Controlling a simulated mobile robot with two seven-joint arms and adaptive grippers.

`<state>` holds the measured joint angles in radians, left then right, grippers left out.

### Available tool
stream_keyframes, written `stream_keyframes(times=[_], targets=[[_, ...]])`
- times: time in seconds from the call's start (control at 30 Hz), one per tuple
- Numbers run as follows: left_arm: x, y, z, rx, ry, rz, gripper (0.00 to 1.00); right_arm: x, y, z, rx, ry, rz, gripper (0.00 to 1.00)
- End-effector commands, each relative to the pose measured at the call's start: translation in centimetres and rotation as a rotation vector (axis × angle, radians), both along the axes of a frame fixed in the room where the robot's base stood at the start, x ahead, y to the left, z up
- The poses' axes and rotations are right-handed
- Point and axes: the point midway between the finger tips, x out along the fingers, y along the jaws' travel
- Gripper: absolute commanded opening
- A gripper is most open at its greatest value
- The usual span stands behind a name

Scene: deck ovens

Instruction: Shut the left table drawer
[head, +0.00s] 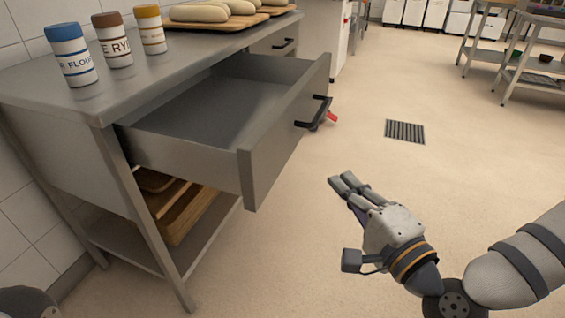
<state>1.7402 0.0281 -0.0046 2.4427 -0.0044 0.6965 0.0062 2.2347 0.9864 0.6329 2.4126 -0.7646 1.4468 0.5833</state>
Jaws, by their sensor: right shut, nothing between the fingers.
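The left table drawer (283,119) is pulled well out of the grey metal table (95,104) and looks empty inside. Its front carries a dark bar handle (314,114). My right gripper (349,183) is shut and empty, to the right of the drawer front and lower in the picture, apart from it. Its fingers point up and to the left, toward the drawer side. My left gripper is not in view.
Several jars, one of them blue-lidded (71,54), and a board of dough loaves (229,20) stand on the tabletop. A second drawer (272,42) beyond is shut. Wooden trays (187,215) lie on the lower shelf. The floor around a drain grate (405,131) is clear.

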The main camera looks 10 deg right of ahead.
Motion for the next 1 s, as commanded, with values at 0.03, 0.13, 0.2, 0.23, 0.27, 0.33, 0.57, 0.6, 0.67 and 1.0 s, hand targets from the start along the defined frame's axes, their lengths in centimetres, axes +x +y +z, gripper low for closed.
stream_keyframes(times=[0.03,0.13,0.2,0.23,0.27,0.33,0.57,0.6,0.67,1.0], targets=[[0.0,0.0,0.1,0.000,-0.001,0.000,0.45,0.9,0.3,0.2,-0.002,-0.004,0.003,0.00],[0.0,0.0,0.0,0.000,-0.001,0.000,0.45,3.0,0.7,0.1,-0.004,-0.002,0.003,0.00],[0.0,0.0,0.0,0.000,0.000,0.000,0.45,4.5,1.0,0.1,-0.004,0.000,0.003,0.00],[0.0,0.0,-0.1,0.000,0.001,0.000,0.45,5.2,1.1,0.1,-0.004,0.000,0.004,0.00],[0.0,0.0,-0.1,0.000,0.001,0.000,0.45,5.8,1.3,0.1,-0.004,0.001,0.004,0.00],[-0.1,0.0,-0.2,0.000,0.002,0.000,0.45,7.3,1.6,0.0,-0.006,0.002,0.004,0.00],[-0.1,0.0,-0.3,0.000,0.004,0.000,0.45,10.1,4.1,0.0,-0.003,0.005,0.006,0.00],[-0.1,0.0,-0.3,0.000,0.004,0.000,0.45,10.3,4.4,0.0,-0.004,0.006,0.006,0.00],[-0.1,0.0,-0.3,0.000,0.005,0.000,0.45,10.5,4.8,0.0,-0.004,0.006,0.006,0.00],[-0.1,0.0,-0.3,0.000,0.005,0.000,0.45,10.8,5.1,0.0,-0.004,0.007,0.004,0.00]])
